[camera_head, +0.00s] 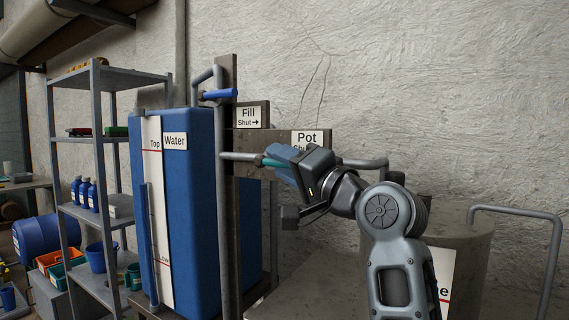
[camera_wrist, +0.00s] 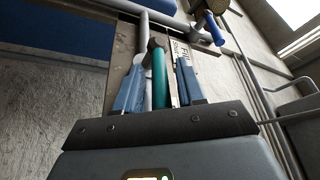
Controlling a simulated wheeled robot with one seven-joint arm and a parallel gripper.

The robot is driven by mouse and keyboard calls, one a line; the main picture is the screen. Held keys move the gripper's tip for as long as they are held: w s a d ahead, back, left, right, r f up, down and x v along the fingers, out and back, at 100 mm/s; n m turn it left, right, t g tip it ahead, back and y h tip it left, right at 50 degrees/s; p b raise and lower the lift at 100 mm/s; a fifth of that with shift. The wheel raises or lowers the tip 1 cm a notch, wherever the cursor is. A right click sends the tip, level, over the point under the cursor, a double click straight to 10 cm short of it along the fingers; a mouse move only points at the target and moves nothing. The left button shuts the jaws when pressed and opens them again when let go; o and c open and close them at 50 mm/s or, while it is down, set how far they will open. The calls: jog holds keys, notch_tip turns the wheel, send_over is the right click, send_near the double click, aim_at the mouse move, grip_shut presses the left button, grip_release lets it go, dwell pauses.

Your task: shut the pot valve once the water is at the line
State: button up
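The teal pot valve handle (camera_head: 273,162) sits on the grey pipe beside the "Pot" sign (camera_head: 308,138), whose lower text is partly hidden by my gripper. My gripper (camera_head: 285,170) is at this handle. In the wrist view, its two blue fingers (camera_wrist: 160,90) stand on either side of the teal handle (camera_wrist: 159,78), with narrow gaps visible, so it looks open around it. The grey pot (camera_head: 466,245) is at the right, largely behind my arm. Its white gauge strip with a red line (camera_head: 443,275) is mostly covered, and I cannot see a water level there.
The blue water tank (camera_head: 193,225) has a white gauge strip (camera_head: 156,215). The blue fill valve handle (camera_head: 217,94) is above, by the "Fill" sign (camera_head: 248,114). A post (camera_head: 228,190) and pipes surround the valves. A bent pipe (camera_head: 515,212) stands right. Shelving (camera_head: 95,140) is left.

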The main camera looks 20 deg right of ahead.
grip_shut()
jog(key=shift+f, duration=0.1)
dwell(0.4)
